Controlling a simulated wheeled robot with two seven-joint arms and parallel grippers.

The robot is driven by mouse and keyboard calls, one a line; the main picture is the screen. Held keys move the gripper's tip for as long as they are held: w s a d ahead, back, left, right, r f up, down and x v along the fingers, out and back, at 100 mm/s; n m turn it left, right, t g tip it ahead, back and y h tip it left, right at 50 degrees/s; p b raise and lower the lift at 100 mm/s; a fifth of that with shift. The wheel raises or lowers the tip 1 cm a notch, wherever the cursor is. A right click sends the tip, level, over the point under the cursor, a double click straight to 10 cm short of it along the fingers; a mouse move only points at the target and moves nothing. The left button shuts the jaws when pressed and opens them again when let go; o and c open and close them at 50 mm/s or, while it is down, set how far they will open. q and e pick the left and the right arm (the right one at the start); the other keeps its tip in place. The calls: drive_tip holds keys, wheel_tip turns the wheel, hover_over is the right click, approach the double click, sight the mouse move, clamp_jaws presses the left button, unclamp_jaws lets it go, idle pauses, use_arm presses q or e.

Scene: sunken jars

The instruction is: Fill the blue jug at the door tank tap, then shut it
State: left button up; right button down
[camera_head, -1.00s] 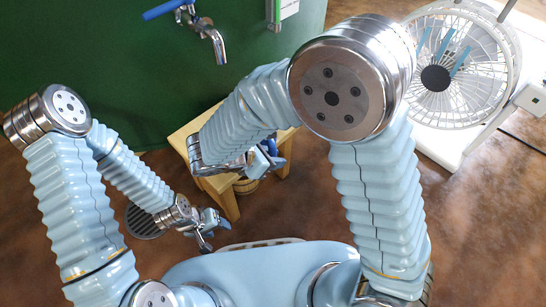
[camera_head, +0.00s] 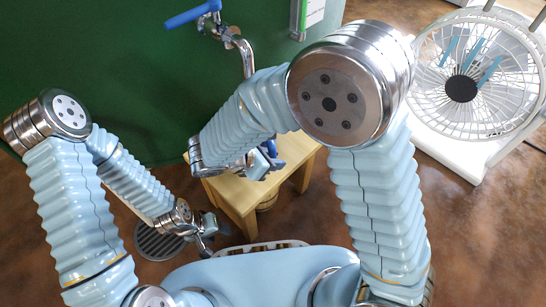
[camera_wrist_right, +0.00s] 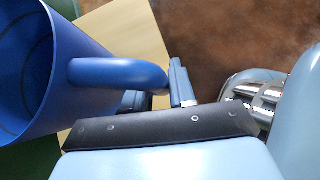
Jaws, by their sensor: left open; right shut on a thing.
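The blue jug (camera_wrist_right: 58,75) fills the left of the right wrist view, its open mouth at upper left; no water shows in the visible part. My right gripper (camera_wrist_right: 178,88) is shut on the jug's handle (camera_wrist_right: 118,73). In the head view my right gripper (camera_head: 268,160) is above the stool, and my arm hides most of the jug. The metal tap (camera_head: 243,48) with its blue lever (camera_head: 190,16) sticks out from the green tank front (camera_head: 110,70). No stream shows, and the spout's end is partly hidden behind my right arm. My left gripper (camera_head: 207,232) is open and empty, low at left.
A wooden stool (camera_head: 298,150) stands below my right gripper. A round floor drain (camera_head: 155,245) lies behind my left gripper. A white fan (camera_head: 480,85) stands on the right. Brown floor is clear between stool and fan.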

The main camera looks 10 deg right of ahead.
drive_tip(key=shift+f, duration=0.35)
idle(0.3)
drive_tip(key=c, duration=0.8)
unclamp_jaws()
drive_tip(key=shift+r, duration=0.1)
drive_tip(key=shift+c, duration=0.2)
drive_tip(key=p+v, duration=0.2)
drive_tip(key=v, duration=1.1)
drive_tip(key=shift+s+a+r+p, duration=0.15)
drive_tip(key=shift+a+r+p, duration=0.05)
drive_tip(key=shift+p, duration=0.15)
drive_tip(key=shift+c, duration=0.3)
